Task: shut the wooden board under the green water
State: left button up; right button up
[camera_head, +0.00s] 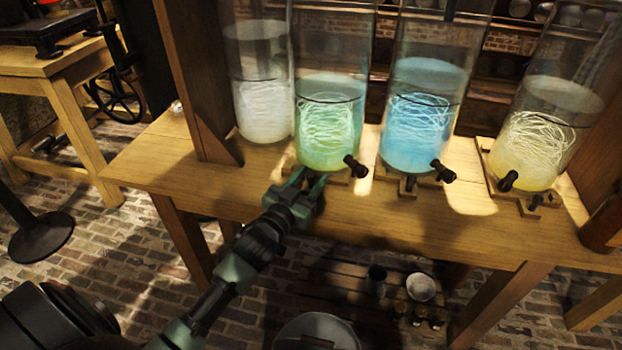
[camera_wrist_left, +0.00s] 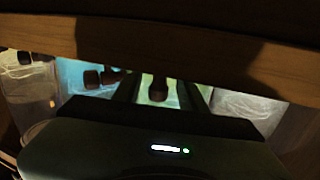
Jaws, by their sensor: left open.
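The jar of green water (camera_head: 328,130) stands on the wooden table, second from the left, with a dark tap (camera_head: 354,166) at its lower right. The wooden board (camera_head: 338,178) under it shows only as a small strip; my gripper hides most of its front. My left gripper (camera_head: 308,181) is open at the table's front edge, just below the green jar. In the left wrist view a dark knob (camera_wrist_left: 158,90) shows between the two fingers, with green light behind it. I cannot tell whether they touch it. My right gripper is not in view.
A jar of blue water (camera_head: 425,115) and a yellow one (camera_head: 535,135) stand to the right, with taps and boards with dark knobs. A whitish jar (camera_head: 262,85) is left. The table edge (camera_wrist_left: 160,45) crosses the wrist view. A wooden post (camera_head: 200,80) stands at left.

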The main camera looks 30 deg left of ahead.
pick_arm(q)
grip_shut()
dwell(1.4)
